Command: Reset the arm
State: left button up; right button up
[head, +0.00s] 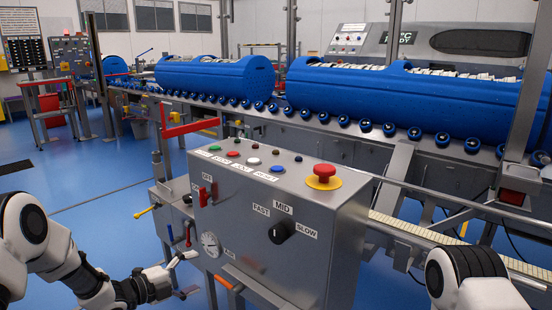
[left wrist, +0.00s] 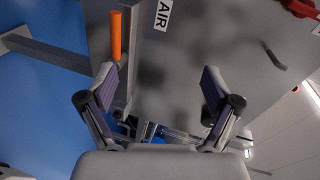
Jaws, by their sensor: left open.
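My left arm (head: 80,265) comes in from the lower left of the head view, bent, and reaches toward the lower left of a grey control box (head: 290,230). My left gripper (head: 187,275) is open and empty in front of the box's left side, below the round gauge (head: 210,244). In the left wrist view its two fingers (left wrist: 158,85) stand wide apart with the grey box face beyond them. An orange handle (left wrist: 116,36) shows past the left finger, beside the AIR label (left wrist: 163,14). My right arm (head: 465,280) shows only as a link at the lower right; its gripper is out of sight.
The box carries a red stop button (head: 323,173), a black knob (head: 281,231) and several small buttons. A red bar (head: 190,129) stands behind it. Blue tubs (head: 410,95) rest on a roller conveyor behind. Blue floor (head: 95,200) is open at the left.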

pick_arm(q)
jog(key=s+d+f+n+g+y, duration=0.1)
jog(key=s+d+f+n, duration=0.15)
jog(key=s+f, duration=0.35)
jog(key=s+d+f+n+g+y, duration=0.1)
jog(key=s+d+f+n+y, duration=0.2)
jog(key=f, duration=0.4)
jog(key=s+a+f+n+g+y, duration=0.15)
jog(key=s+f+n, duration=0.25)
jog(key=s, duration=0.4)
jog(key=s+f+n+g+y, duration=0.1)
jog(key=s+f+n+g, duration=0.25)
jog(key=s, duration=0.45)
jog(key=s+a+f+n+g+y, duration=0.1)
jog(key=s+f+n+y, duration=0.2)
jog(key=s, duration=0.5)
jog(key=s+a+n+g+y, duration=0.1)
jog(key=s+a+n+g, duration=0.25)
jog(key=s+n, duration=0.5)
notch_tip(320, 180, up, 24)
jog(key=p, duration=2.3)
jog(key=shift+s+a+p, duration=0.25)
jog(key=shift+a+p, duration=0.1)
jog(key=shift+p, duration=0.05)
